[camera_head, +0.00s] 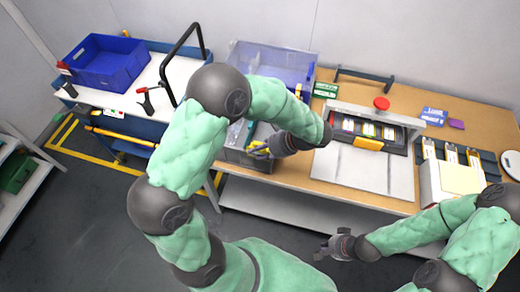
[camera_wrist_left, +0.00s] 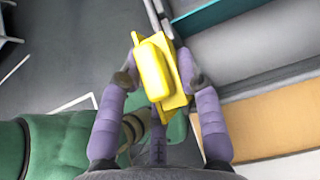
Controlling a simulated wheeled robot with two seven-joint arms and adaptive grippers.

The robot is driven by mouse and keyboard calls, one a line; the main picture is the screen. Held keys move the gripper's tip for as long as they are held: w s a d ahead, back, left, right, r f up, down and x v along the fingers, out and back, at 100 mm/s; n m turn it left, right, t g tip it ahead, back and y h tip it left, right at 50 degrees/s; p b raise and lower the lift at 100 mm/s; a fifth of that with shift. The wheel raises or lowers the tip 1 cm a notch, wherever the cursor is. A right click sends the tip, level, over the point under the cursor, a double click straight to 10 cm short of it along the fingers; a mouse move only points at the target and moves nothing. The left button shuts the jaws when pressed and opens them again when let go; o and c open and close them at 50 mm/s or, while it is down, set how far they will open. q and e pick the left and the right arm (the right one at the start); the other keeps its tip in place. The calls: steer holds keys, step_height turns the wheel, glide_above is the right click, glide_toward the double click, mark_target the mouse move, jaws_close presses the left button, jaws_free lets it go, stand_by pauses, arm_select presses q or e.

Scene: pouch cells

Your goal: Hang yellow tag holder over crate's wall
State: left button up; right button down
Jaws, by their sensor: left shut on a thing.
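The yellow tag holder (camera_wrist_left: 155,72) is between the two fingers of my left gripper (camera_wrist_left: 160,75), which is shut on it. In the head view the left gripper (camera_head: 264,150) is at the grey crate (camera_head: 248,162) near the table's left end, and only a bit of yellow shows there. In the wrist view a grey wall (camera_wrist_left: 240,45) lies close to the holder's upper right. I cannot tell whether the holder touches the wall. My right gripper (camera_head: 326,248) hangs low in front of the table, away from the crate; its fingers are too small to judge.
A translucent blue bin (camera_head: 272,62) stands behind the grey crate. A blue crate (camera_head: 106,64) sits on the cart at left. A press-like station with a red knob (camera_head: 381,103) stands mid-table. A white box (camera_head: 448,185) is at right. Open floor lies at front left.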

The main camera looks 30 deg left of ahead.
arm_select(q)
steer(key=shift+p, duration=0.55)
stand_by(1.2)
steer(key=shift+f+b, duration=1.1)
steer(key=shift+f, duration=0.8)
steer(key=o, duration=1)
steer(key=v, duration=1.2)
